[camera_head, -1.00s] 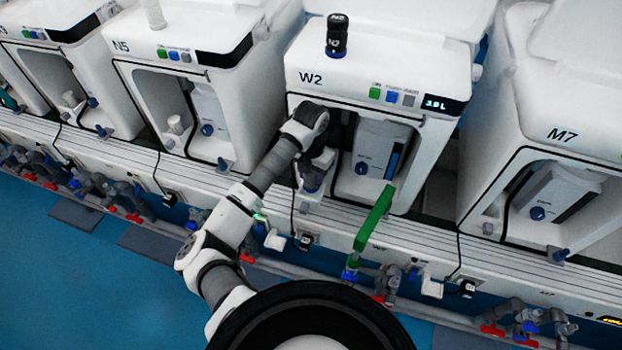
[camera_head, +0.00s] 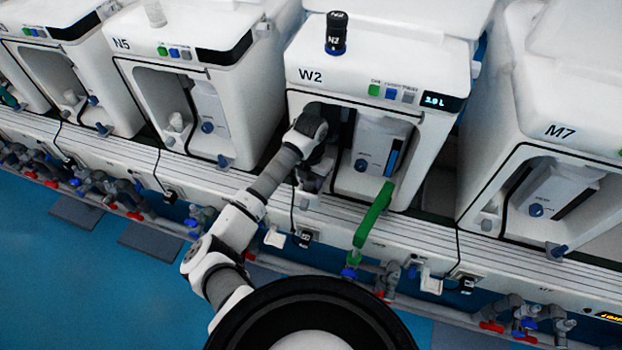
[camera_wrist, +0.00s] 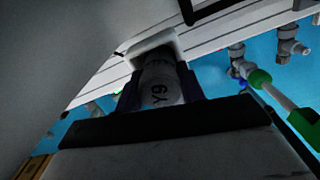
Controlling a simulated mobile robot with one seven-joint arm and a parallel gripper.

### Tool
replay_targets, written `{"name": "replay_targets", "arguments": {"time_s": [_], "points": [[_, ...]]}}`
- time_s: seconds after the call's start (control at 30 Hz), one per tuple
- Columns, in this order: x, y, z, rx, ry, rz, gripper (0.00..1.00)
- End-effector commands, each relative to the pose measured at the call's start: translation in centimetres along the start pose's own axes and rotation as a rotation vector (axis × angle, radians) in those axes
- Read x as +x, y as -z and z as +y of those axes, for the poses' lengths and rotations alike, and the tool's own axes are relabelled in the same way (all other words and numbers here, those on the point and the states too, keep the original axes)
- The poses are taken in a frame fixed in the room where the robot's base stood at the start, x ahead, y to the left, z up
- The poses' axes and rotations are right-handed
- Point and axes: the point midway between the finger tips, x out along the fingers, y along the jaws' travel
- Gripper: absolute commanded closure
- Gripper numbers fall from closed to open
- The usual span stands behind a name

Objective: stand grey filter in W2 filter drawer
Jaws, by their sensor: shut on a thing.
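The grey filter (camera_wrist: 162,84), marked Y9, is between the two dark fingers of my gripper (camera_wrist: 160,92) in the wrist view. My gripper is shut on it. A white drawer-like holder (camera_wrist: 176,46) with a dark inside shows right at the filter's far end. I cannot tell whether the filter is inside it or just above it. In the head view my gripper (camera_head: 314,172) is at the left side of the W2 machine's (camera_head: 352,82) front opening. There the arm hides most of the filter and the drawer.
A green handle (camera_head: 374,215) sticks out below W2's opening, right of my gripper. A black N2 container (camera_head: 336,34) stands on top of W2. Machines N5 (camera_head: 180,40) and M7 (camera_head: 560,130) stand either side. Pipes and valves (camera_head: 395,275) run along the bench front.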

Motion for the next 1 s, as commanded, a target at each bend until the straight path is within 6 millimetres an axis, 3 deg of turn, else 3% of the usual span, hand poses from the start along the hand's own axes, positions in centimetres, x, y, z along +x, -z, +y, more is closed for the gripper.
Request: {"name": "replay_targets", "arguments": {"time_s": [0.07, 0.1, 0.2, 0.47, 0.8, 1.0], "points": [[1.0, 0.4, -0.1, -0.002, 0.002, 0.018, 0.85], [1.1, 0.4, -0.2, -0.002, 0.002, 0.019, 0.56], [1.2, 0.4, -0.2, -0.002, 0.003, 0.020, 0.43], [-0.6, 0.3, -0.3, 0.000, 0.004, 0.018, 0.39], [-6.7, 0.1, -0.1, -0.001, 0.000, 0.012, 0.39], [-8.0, 0.1, -0.1, -0.001, 0.002, 0.012, 0.39]]}}
